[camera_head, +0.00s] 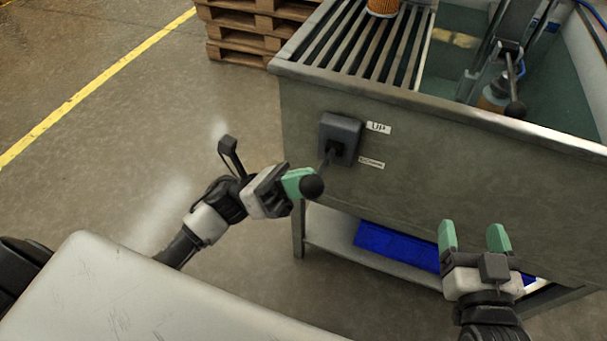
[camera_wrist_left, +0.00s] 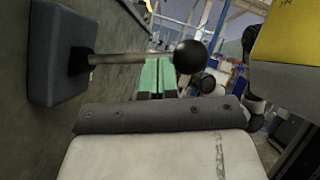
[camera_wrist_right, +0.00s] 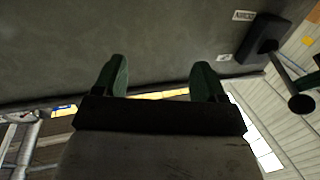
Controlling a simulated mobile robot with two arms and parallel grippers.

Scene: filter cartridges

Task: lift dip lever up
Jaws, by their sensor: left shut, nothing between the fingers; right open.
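The dip lever is a thin rod with a black ball knob (camera_head: 312,186), coming out of a dark box (camera_head: 340,138) on the front of the grey metal tank. An "UP" label (camera_head: 378,127) is beside the box's top and a second small label (camera_head: 371,163) is lower. My left gripper (camera_head: 298,183) is shut and empty, right by the knob; in the left wrist view its green fingers (camera_wrist_left: 158,76) are close together beside the rod (camera_wrist_left: 130,58). Whether they touch the lever I cannot tell. My right gripper (camera_head: 475,237) is open and empty before the tank front.
The tank front (camera_head: 450,165) stands close before both arms. On top are a slatted rack (camera_head: 365,45) with an orange filter cartridge (camera_head: 383,7) and an open basin. A blue item (camera_head: 398,246) lies on the lower shelf. Pallets (camera_head: 240,35) stand behind left.

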